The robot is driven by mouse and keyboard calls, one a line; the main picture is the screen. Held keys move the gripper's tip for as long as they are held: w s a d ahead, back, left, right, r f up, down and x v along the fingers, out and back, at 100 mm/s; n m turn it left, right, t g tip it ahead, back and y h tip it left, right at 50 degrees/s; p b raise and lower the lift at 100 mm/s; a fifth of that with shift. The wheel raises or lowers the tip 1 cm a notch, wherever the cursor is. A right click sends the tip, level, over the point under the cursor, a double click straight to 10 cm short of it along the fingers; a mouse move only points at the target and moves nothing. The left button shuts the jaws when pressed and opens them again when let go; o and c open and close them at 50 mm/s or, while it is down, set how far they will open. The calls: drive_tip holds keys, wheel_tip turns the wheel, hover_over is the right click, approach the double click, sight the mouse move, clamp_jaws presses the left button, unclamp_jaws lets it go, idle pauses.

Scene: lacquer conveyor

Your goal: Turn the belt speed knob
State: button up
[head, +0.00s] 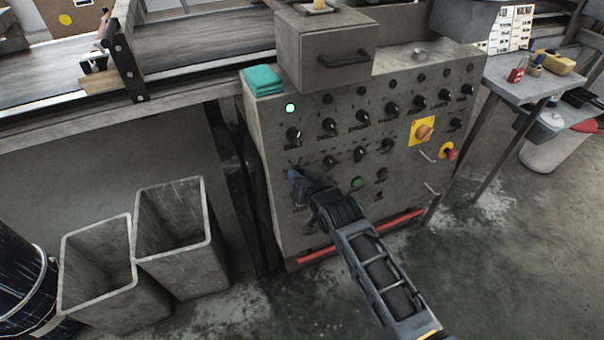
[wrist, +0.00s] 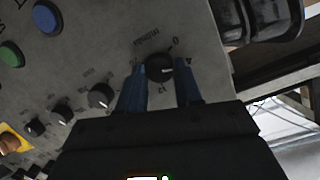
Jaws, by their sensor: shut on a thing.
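A round black knob (wrist: 160,67) with a numbered scale around it sits on the grey control panel (wrist: 85,65). The label above it is too small to read for sure. In the wrist view my gripper (wrist: 160,72) has one blue finger on each side of this knob and is shut on it. In the head view my gripper (head: 296,178) is at the lower left of the panel (head: 290,235), and its fingers hide the knob.
Several other black knobs (head: 362,116), a green button (head: 357,182) and a red knob (head: 451,154) on yellow share the panel. A green lamp (head: 290,107) is lit. Two grey bins (head: 172,225) stand left of the cabinet. The conveyor (head: 190,40) is behind.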

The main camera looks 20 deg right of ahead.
drive_tip(key=shift+f, duration=0.15)
idle(0.4)
drive_tip(key=o, duration=1)
drive_tip(key=shift+o, duration=0.2)
drive_tip(key=v, duration=0.8)
drive_tip(key=shift+p, duration=0.45)
